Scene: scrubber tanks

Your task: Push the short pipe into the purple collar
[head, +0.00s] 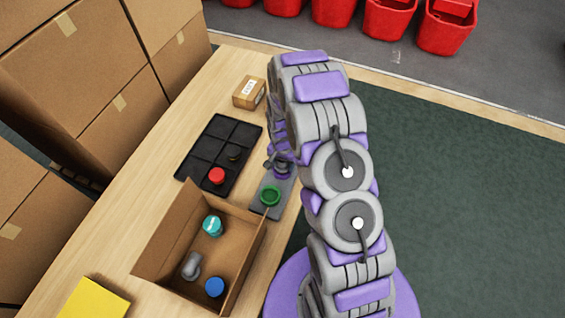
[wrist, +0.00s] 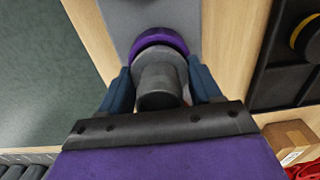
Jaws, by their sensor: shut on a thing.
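The short pipe (wrist: 160,78) is a dark grey cylinder between the two blue fingers of my gripper (wrist: 161,88) in the wrist view. My gripper is shut on it. The purple collar (wrist: 158,38) shows right behind the pipe's far end, on a grey plate (wrist: 128,18). The pipe lines up with the collar, but I cannot tell how deep it sits in it. In the head view the purple collar (head: 282,173) is partly hidden by my arm, at the upper part of the grey plate (head: 257,208). My gripper (head: 279,161) is right over it there.
A green ring (head: 270,195) is on the same plate. A black divided tray (head: 211,143) holds a red cap (head: 216,175) and a dark part. An open cardboard box (head: 165,243) holds teal, grey and blue parts. A small carton (head: 249,92) stands farther back.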

